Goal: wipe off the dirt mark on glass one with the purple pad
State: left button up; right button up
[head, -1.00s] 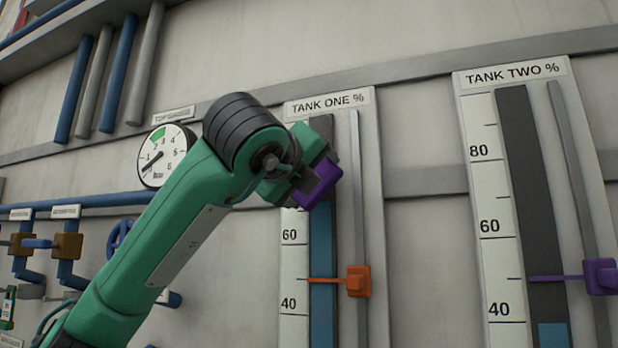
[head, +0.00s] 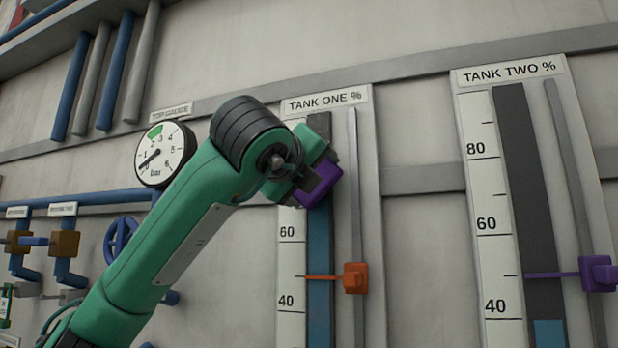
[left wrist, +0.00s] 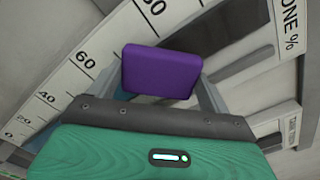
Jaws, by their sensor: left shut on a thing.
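Glass one (head: 320,240) is the tall strip on the TANK ONE % panel, dark at the top and blue lower down. My left gripper (head: 314,184) is shut on the purple pad (head: 326,184) and holds it at glass one, above the 60 mark. In the left wrist view the purple pad (left wrist: 160,71) sits between the fingers, in front of the gauge. I cannot tell whether it touches the glass. No dirt mark shows; the pad and gripper hide part of the glass. My right gripper is not in view.
An orange pointer (head: 355,278) sits on the rail right of glass one, below the pad. The TANK TWO % gauge with a purple pointer (head: 598,274) stands to the right. A round dial (head: 165,155), pipes and valves are on the wall at the left.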

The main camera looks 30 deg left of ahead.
aim_at(318, 118)
pick_arm(q)
jog(key=shift+w+a, duration=0.1)
jog(key=shift+w, duration=0.25)
notch_tip(318, 118, up, 7)
jog(key=p, duration=0.2)
dwell(0.7)
jog(key=shift+r+p, duration=1.8)
jog(key=shift+r, duration=1.1)
notch_tip(318, 118, down, 13)
jog(key=b, duration=1.4)
jog(key=shift+r+p, duration=4.9)
jog(key=shift+r, duration=1.65)
